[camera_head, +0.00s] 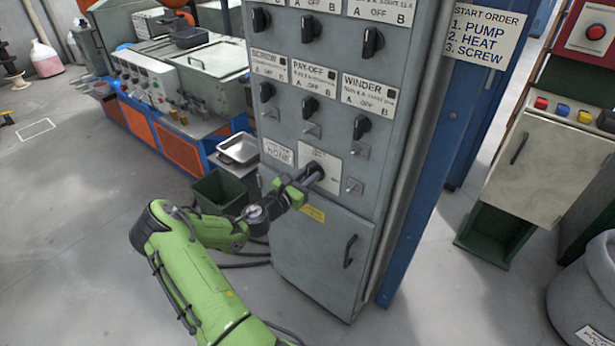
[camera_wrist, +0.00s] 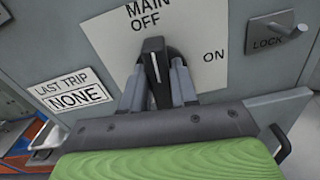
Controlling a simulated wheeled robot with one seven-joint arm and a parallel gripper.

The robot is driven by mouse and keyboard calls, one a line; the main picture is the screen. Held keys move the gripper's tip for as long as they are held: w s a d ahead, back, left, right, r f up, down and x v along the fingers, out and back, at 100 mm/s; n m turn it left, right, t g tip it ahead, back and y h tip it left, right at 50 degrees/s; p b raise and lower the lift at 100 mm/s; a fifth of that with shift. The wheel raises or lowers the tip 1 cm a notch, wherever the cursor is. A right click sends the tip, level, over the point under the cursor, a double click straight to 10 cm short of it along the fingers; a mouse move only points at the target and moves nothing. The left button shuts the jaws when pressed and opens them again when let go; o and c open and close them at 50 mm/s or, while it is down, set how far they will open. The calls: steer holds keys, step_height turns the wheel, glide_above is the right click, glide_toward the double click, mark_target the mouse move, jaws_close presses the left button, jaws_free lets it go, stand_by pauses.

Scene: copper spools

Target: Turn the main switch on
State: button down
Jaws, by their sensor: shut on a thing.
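The main switch is a black rotary handle (camera_wrist: 153,62) on a white plate (camera_wrist: 213,45) marked MAIN, OFF and ON in the wrist view. Its white line points up toward OFF; ON is to the right. My gripper (camera_wrist: 157,85) is shut on the handle, with one grey finger on each side of it. In the head view my gripper (camera_head: 299,184) reaches the white plate low on the grey cabinet (camera_head: 315,250). The handle there is mostly hidden by my gripper.
Several black selector knobs sit above, including the winder knob (camera_head: 361,127). A LOCK lever (camera_wrist: 285,31) is right of the plate, and a LAST TRIP label (camera_wrist: 70,92) is left. A cabinet door handle (camera_head: 350,251) sticks out below. A dark green bin (camera_head: 222,192) stands left.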

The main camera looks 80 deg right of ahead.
steer(key=m, duration=0.2)
steer(key=m+b, duration=0.1)
steer(key=m, duration=0.1)
steer(key=shift+s+a+f, duration=0.1)
steer(key=shift+s+f, duration=0.05)
steer(key=shift+s, duration=0.05)
steer(key=m+b, duration=0.3)
steer(key=m, duration=0.2)
steer(key=shift+s+f, duration=0.1)
steer(key=shift+f, duration=0.05)
steer(key=m+b, duration=0.2)
steer(key=m, duration=0.1)
steer(key=m+b, duration=0.1)
steer(key=shift+s+a+f, duration=0.1)
steer(key=shift+f, duration=0.15)
steer(key=shift+m+b, duration=1.65)
steer(key=shift+m, duration=0.15)
steer(key=c, duration=1)
jaws_free()
steer(key=shift+o, duration=0.2)
steer(key=p+v, duration=0.1)
steer(key=v, duration=1.4)
steer(key=shift+a+p, duration=0.35)
steer(key=shift+p, duration=0.05)
